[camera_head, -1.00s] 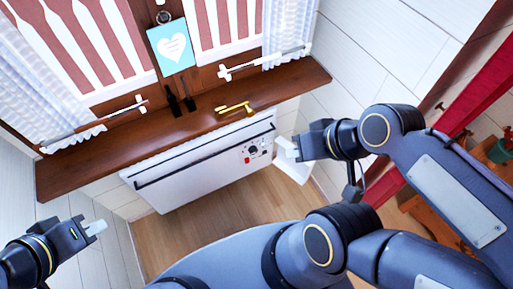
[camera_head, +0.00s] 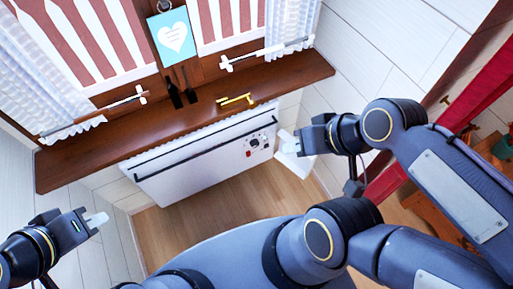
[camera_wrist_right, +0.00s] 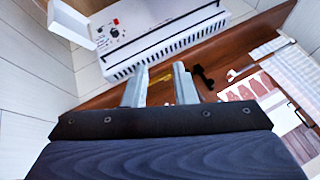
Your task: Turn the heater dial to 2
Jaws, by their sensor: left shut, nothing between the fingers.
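The white heater (camera_head: 205,165) is mounted on the wall below the wooden shelf. Its control panel at the right end carries small dark dials (camera_head: 252,141) and a red spot; the dial markings are too small to read. In the right wrist view the heater (camera_wrist_right: 165,45) is at the top, with its dark dial (camera_wrist_right: 115,32) at the left end. My right gripper (camera_head: 285,143) is open and empty, right of the panel and apart from it in the head view. My left gripper (camera_head: 97,219) is shut and empty at lower left, away from the heater.
The wooden shelf (camera_head: 110,148) juts out above the heater, with a gold object (camera_head: 236,100) and dark utensils (camera_head: 181,92) near its back. A white box-like fixture (camera_head: 297,168) is beside the right gripper. Wooden floor (camera_head: 205,222) lies clear below.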

